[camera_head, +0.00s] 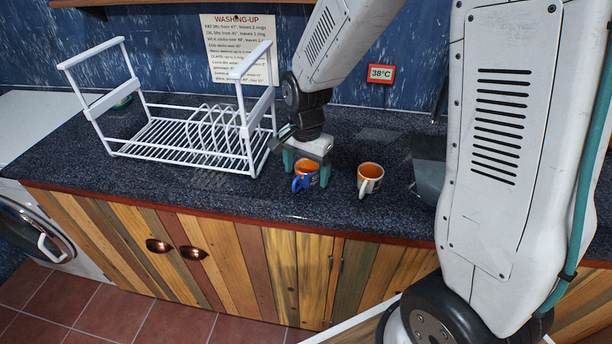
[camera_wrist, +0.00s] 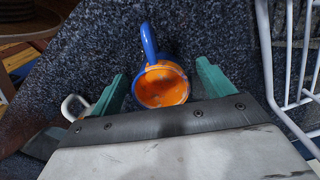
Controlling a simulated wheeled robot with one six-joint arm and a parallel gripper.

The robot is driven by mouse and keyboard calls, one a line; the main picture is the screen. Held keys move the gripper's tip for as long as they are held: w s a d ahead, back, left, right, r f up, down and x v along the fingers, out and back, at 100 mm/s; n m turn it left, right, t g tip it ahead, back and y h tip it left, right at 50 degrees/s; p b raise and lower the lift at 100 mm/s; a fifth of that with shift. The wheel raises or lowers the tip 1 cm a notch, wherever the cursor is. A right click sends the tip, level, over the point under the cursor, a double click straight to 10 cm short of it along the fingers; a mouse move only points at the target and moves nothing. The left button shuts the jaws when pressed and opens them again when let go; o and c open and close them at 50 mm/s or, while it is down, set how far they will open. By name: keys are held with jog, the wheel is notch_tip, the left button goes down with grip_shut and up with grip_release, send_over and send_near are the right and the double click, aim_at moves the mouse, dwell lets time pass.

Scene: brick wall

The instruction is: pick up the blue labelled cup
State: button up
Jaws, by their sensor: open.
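The blue labelled cup (camera_head: 306,174) has a blue handle and an orange inside, and stands upright on the dark speckled counter. It also shows in the wrist view (camera_wrist: 162,86), with its handle pointing away from my gripper's base. My gripper (camera_head: 306,172) is open, pointing down, with one green finger on each side of the cup. In the wrist view the fingers of my gripper (camera_wrist: 162,88) stand apart from the cup, with a gap on both sides. The lower part of the cup is hidden in the wrist view.
A white-handled cup (camera_head: 370,180) with an orange inside stands just to the right. A white dish rack (camera_head: 190,135) stands to the left. The sink (camera_head: 428,180) is further right, partly behind my arm. The counter's front edge (camera_head: 240,222) is close in front of the cups.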

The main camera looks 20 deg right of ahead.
jog(key=shift+c, duration=0.3)
jog(key=c, duration=1.1)
jog(key=shift+r, duration=0.1)
